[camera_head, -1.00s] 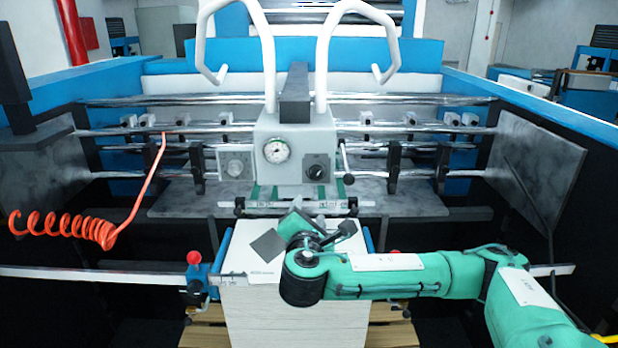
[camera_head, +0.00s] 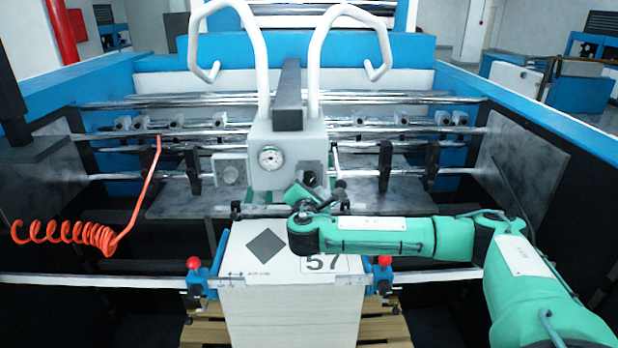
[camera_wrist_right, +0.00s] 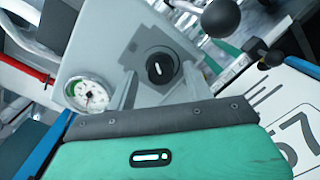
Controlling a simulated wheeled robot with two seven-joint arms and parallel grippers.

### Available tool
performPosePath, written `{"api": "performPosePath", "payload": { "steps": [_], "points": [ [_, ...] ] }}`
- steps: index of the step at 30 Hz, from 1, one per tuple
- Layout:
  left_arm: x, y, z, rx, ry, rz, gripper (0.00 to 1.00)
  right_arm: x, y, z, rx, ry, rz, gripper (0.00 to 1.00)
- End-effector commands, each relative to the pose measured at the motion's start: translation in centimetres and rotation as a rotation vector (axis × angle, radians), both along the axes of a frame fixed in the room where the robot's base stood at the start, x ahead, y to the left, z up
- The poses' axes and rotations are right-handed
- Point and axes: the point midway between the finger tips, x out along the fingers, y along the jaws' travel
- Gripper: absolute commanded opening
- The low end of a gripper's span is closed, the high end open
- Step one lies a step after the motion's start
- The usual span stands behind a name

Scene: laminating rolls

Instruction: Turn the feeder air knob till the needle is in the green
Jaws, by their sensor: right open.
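The feeder air knob (camera_wrist_right: 160,68) is a dark round knob with a white mark on the grey panel. In the right wrist view it lies between the two fingertips of my open right gripper (camera_wrist_right: 158,82), with space on both sides. The gripper looks empty. In the head view my right gripper (camera_head: 306,190) is just in front of the panel, partly covering the knob area. The round white gauge (camera_head: 270,157) is left of the knob; it also shows in the right wrist view (camera_wrist_right: 88,94), with a green arc at its upper left. The needle's exact reading is too small to tell. My left gripper is out of view.
A stack of sheets (camera_head: 250,285) marked 57 stands below the panel, between two blue clamps with red balls (camera_head: 193,263). White curved handles (camera_head: 262,60) rise above the panel. A black ball lever (camera_wrist_right: 220,18) is close to the gripper. An orange coiled hose (camera_head: 75,233) hangs left.

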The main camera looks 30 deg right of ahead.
Motion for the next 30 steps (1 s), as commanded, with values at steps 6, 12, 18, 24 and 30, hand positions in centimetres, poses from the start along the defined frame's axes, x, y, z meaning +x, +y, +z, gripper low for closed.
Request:
{"api": "performPosePath", "payload": {
  "steps": [6,12,18,24,30],
  "points": [
    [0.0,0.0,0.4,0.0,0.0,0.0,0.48,0.6,-0.5,-0.1,0.0,0.001,0.001,0.52],
    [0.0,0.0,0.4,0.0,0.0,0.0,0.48,0.6,-0.5,-0.1,0.0,0.001,0.001,0.52],
    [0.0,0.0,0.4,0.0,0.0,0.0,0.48,0.6,-0.5,-0.1,0.0,0.001,0.001,0.15],
    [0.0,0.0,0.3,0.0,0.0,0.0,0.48,0.6,-0.5,-0.2,0.004,0.0,0.001,0.07],
    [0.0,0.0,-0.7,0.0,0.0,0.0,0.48,0.6,-0.5,-0.5,0.041,-0.022,0.0,0.07]
  ]
}}
